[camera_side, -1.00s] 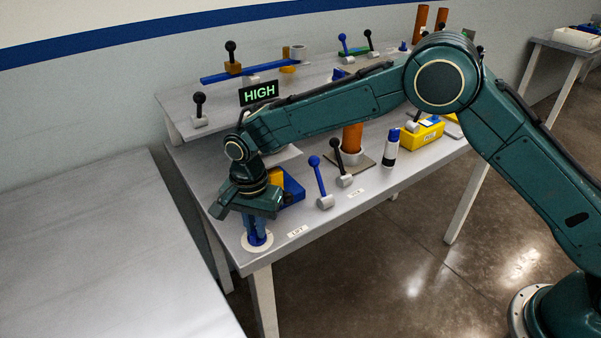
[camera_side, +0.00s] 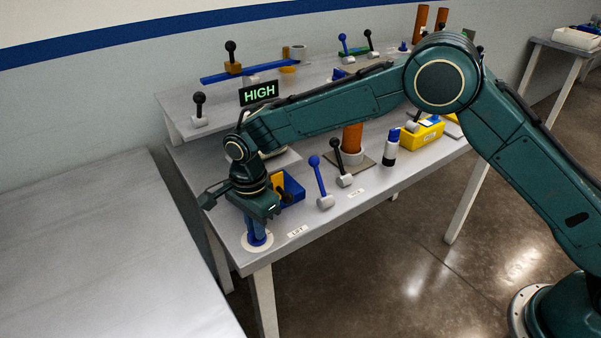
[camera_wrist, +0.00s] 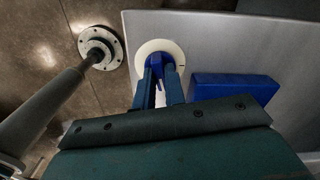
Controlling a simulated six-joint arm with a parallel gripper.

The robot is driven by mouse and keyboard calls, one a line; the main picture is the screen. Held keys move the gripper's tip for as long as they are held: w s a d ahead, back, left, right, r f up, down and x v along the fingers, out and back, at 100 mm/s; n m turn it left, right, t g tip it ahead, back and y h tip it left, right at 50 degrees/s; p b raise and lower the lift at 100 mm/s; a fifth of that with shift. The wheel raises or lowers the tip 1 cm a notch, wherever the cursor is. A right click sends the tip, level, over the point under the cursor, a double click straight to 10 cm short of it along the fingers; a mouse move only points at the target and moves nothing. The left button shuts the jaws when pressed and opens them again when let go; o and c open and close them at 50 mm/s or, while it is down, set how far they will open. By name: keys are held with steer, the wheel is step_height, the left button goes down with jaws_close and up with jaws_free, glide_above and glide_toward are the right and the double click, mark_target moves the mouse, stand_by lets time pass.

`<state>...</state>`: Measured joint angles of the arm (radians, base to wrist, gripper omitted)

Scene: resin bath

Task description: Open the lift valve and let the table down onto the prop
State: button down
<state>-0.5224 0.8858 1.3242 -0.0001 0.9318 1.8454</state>
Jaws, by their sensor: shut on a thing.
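The blue lift valve (camera_side: 257,240) stands on a round white plate at the bench's front left corner, beside a label reading LIFT (camera_side: 297,231). My gripper (camera_side: 254,229) points down and is shut on the valve's handle. In the wrist view the fingers (camera_wrist: 158,80) close around the blue handle (camera_wrist: 157,64) over the white plate (camera_wrist: 176,50). A lit sign (camera_side: 259,92) reads HIGH in green. A grey slab (camera_side: 283,160) behind my wrist is partly hidden, and I cannot tell whether it is the table. I cannot pick out the prop.
A blue bin (camera_side: 292,188) with a yellow item stands close to my gripper. A blue-knobbed lever (camera_side: 320,180) and a black-knobbed lever (camera_side: 340,165) stand to the right. An orange cylinder (camera_side: 352,138) and a yellow box (camera_side: 420,136) are farther right. The left bench (camera_side: 90,250) is bare.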

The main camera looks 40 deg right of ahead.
steer(key=c, duration=1.5)
jaws_free()
steer(key=shift+o, duration=0.2)
step_height(320, 180, up, 14)
steer(key=shift+o, duration=0.3)
steer(key=shift+f, duration=0.1)
